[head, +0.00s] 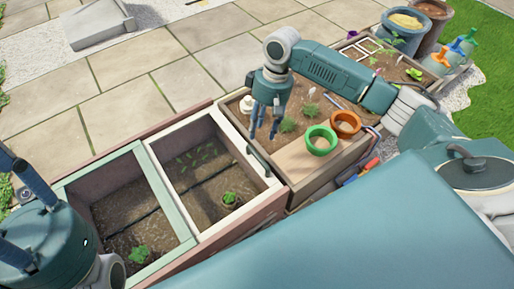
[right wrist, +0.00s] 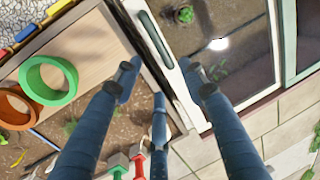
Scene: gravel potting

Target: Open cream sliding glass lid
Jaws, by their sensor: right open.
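The cream-framed glass lid (head: 244,160) lies over the right half of a wooden planting box, beside a pale green-framed lid (head: 100,167) over the left half. A dark bar handle (right wrist: 154,39) sits on the cream lid's right rail, also seen in the head view (head: 262,161). My right gripper (head: 264,123) is open and empty above the potting tray, near that rail's far end. In the right wrist view its fingers (right wrist: 160,85) are spread, with the handle just beyond their tips. My left gripper (head: 22,215) is open at the lower left, partly cut off.
A potting tray (head: 240,125) adjoins the box on the right. It holds a green ring pot (head: 320,140), an orange one (head: 346,123), small plants and tools. Seedlings show under the glass.

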